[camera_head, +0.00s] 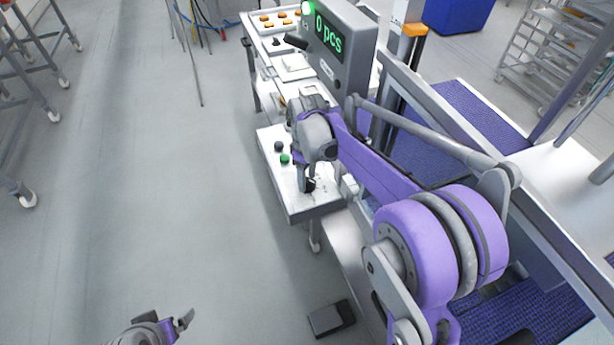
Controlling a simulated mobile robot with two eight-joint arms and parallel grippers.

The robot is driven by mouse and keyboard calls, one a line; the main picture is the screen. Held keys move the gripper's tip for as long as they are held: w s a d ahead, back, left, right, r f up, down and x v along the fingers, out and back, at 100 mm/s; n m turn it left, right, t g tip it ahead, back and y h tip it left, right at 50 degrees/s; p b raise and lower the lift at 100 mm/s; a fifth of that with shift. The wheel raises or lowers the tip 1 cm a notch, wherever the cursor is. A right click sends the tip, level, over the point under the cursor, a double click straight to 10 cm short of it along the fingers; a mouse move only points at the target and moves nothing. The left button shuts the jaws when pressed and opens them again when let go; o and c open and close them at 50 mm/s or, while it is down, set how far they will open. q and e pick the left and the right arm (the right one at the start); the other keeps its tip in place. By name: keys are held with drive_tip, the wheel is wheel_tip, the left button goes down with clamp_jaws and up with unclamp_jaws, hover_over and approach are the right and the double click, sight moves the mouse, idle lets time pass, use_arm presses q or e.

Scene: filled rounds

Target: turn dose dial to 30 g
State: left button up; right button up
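The white control panel (275,160) at the middle carries a green button (284,159) and a dark button (278,146). My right gripper (308,185) points down at the panel's near right part, with its dark fingertips close to the surface. I cannot make out the dose dial or its marks; my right gripper and wrist cover part of the panel. Whether the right fingers are shut on anything is not clear. My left gripper (178,322) is low at the bottom edge, over the floor and away from the panel; its opening is unclear.
A grey display (340,45) reading "0 pcs" with a green lamp stands behind the panel. Trays with orange-brown rounds (278,20) lie at the back. Blue conveyor belts (480,115) run at right.

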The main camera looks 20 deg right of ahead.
sight(307, 180)
wheel_tip(307, 180, up, 8)
drive_tip(key=shift+f, duration=0.25)
idle(0.4)
